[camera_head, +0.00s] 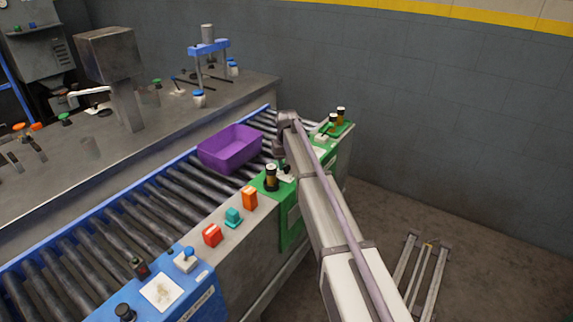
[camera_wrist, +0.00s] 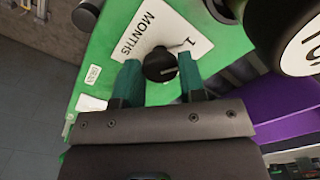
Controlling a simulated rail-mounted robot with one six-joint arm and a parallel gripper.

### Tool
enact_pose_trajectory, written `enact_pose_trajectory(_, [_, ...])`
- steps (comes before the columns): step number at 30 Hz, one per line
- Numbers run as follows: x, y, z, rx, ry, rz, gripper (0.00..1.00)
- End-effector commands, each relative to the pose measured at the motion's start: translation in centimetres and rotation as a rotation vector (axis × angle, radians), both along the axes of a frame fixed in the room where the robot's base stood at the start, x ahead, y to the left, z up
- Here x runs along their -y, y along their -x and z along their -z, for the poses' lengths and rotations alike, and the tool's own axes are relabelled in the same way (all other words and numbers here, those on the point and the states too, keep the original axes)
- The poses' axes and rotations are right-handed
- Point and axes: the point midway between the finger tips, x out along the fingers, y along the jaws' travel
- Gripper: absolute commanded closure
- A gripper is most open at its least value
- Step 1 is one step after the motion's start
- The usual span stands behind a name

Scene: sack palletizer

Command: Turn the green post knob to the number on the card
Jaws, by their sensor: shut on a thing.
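The black knob (camera_wrist: 160,65) sits on the green post panel (camera_wrist: 112,35) in the wrist view. A white plate (camera_wrist: 150,30) beside it reads "MONTHS" and a "1"; my gripper may hide part of it. My gripper (camera_wrist: 158,72) has its two teal fingers on either side of the knob and is shut on it. In the head view the green post (camera_head: 290,222) stands at the conveyor's near side, with my gripper (camera_head: 281,158) down over it. No card with a target number can be made out for certain.
A black cylinder with a white, partly cropped numbered face (camera_wrist: 300,45) stands close beside my gripper. A purple bin (camera_head: 230,150) sits on the roller conveyor (camera_head: 130,225). Orange (camera_head: 249,198), teal (camera_head: 233,217) and red (camera_head: 212,236) blocks stand along the near ledge.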

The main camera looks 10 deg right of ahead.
Motion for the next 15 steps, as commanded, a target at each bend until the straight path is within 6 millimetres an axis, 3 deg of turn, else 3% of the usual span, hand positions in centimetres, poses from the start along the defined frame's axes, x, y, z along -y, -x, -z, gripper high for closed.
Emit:
enact_pose_trajectory(8, [-0.01, 0.01, 0.01, -0.001, 0.0, -0.002, 0.86])
enact_pose_trajectory(9, [-0.01, 0.02, 0.01, -0.001, 0.0, -0.002, 0.61])
enact_pose_trajectory(15, [-0.01, 0.01, 0.0, 0.0, 0.0, -0.001, 0.42])
